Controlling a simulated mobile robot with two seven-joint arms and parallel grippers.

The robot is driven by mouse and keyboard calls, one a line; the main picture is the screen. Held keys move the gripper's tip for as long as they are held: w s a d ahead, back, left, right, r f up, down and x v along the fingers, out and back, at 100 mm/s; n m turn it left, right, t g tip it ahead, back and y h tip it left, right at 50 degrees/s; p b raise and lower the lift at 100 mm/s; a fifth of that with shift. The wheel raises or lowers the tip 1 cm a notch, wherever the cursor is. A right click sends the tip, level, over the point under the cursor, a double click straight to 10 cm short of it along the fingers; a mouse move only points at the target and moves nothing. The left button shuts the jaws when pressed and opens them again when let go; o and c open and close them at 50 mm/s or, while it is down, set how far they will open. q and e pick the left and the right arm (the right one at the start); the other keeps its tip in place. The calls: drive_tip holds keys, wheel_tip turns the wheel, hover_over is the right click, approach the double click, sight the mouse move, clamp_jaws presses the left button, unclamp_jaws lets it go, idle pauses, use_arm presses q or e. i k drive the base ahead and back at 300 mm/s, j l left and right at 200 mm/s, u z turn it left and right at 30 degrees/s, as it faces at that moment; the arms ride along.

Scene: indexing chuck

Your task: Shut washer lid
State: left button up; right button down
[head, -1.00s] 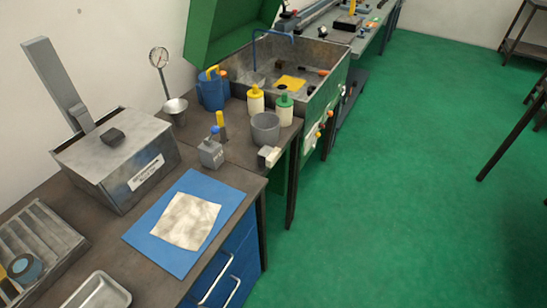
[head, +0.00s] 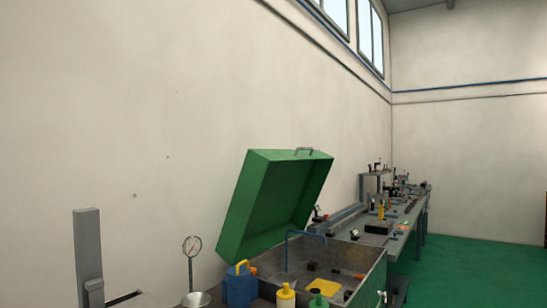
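The washer is a grey metal basin (head: 372,276) near the lower middle of the head view. Its green lid (head: 268,203) stands open, tilted up and back toward the wall, with a grey handle (head: 307,150) on its top edge. Inside the basin I see a blue bent pipe (head: 287,255), a yellow piece (head: 324,287) and small dark parts. The basin's lower front is cut off by the frame. Neither of my grippers is in view.
A blue can (head: 238,287), a yellow-capped bottle (head: 285,294) and a green-capped bottle (head: 318,299) stand beside the basin. A dial gauge (head: 192,246) stands left. A long bench (head: 400,243) runs behind; green floor (head: 462,270) lies free at right.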

sight(276, 191)
drive_tip(key=i+l+u, duration=0.75)
drive_tip(key=l, duration=0.25)
drive_tip(key=l+u, duration=0.25)
drive_tip(key=i+l, duration=0.05)
drive_tip(key=l, duration=0.05)
